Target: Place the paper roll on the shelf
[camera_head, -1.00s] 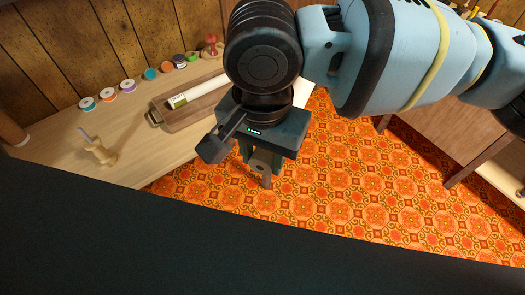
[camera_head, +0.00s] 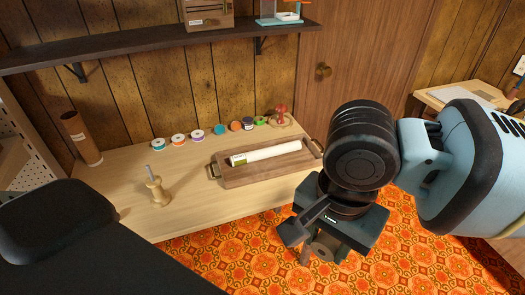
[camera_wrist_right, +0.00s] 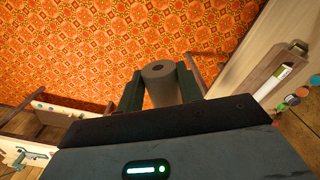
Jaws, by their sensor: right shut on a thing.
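My right gripper (camera_head: 322,246) hangs over the orange patterned floor, in front of the table. In the right wrist view it is shut on a grey-brown paper roll (camera_wrist_right: 161,84) with a round hole in its end. The roll shows small below the jaws in the head view (camera_head: 321,251), partly hidden by them. The dark wooden shelf (camera_head: 120,45) runs along the panelled wall, above and to the left of the gripper. My left gripper is not in view.
On the table (camera_head: 120,200) are a wooden tray (camera_head: 235,180) with a white roll (camera_head: 270,153), several thread spools (camera_head: 198,135), a wooden stand (camera_head: 157,190) and a brown tube (camera_head: 80,138). A crate (camera_head: 207,14) and a small blue-white item (camera_head: 280,12) occupy the shelf's right part; its left is clear.

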